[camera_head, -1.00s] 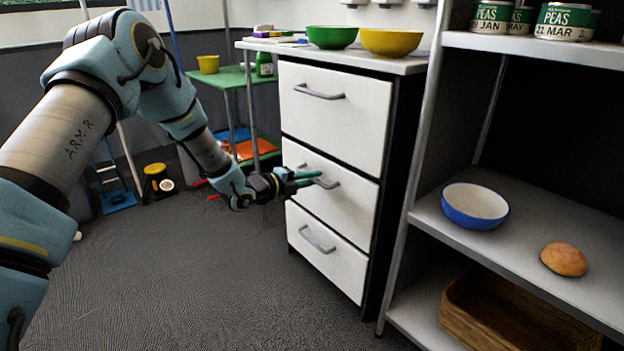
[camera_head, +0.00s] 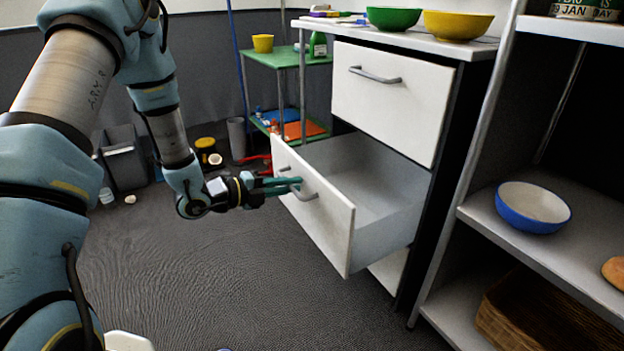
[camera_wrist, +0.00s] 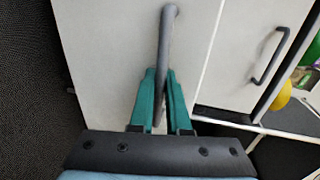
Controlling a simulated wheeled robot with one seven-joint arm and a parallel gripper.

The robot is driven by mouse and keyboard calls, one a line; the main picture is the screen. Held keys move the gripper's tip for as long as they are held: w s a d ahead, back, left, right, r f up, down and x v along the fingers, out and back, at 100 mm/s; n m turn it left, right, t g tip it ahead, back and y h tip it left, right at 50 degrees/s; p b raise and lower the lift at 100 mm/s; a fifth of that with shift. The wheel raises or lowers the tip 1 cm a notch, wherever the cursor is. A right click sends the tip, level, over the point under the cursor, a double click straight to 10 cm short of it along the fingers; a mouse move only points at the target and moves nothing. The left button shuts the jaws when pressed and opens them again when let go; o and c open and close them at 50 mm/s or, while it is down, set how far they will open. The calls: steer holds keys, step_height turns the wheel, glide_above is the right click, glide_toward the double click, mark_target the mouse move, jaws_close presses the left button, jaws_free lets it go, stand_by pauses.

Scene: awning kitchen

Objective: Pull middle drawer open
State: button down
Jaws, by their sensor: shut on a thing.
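The middle drawer (camera_head: 318,208) of the white cabinet stands pulled well out, and its empty grey inside shows in the head view. Its grey bar handle (camera_head: 304,193) is on the front panel. My gripper (camera_head: 292,184) is shut on this handle, with its teal fingers on either side of the bar. In the wrist view the handle (camera_wrist: 168,50) runs down between the two fingertips (camera_wrist: 160,85), with the white drawer front behind it.
The top drawer (camera_head: 385,98) is shut, and the bottom drawer (camera_head: 390,268) is mostly hidden. A shelf with a blue bowl (camera_head: 533,206) stands at the right. A green table (camera_head: 285,58) stands behind. Floor (camera_head: 220,275) in front is clear.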

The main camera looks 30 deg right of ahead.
steer(key=shift+f+v, duration=0.2)
steer(key=shift+v, duration=0.8)
steer(key=c, duration=1.2)
jaws_free()
steer(key=p+v, duration=0.2)
steer(key=v, duration=0.9)
steer(key=shift+d, duration=0.1)
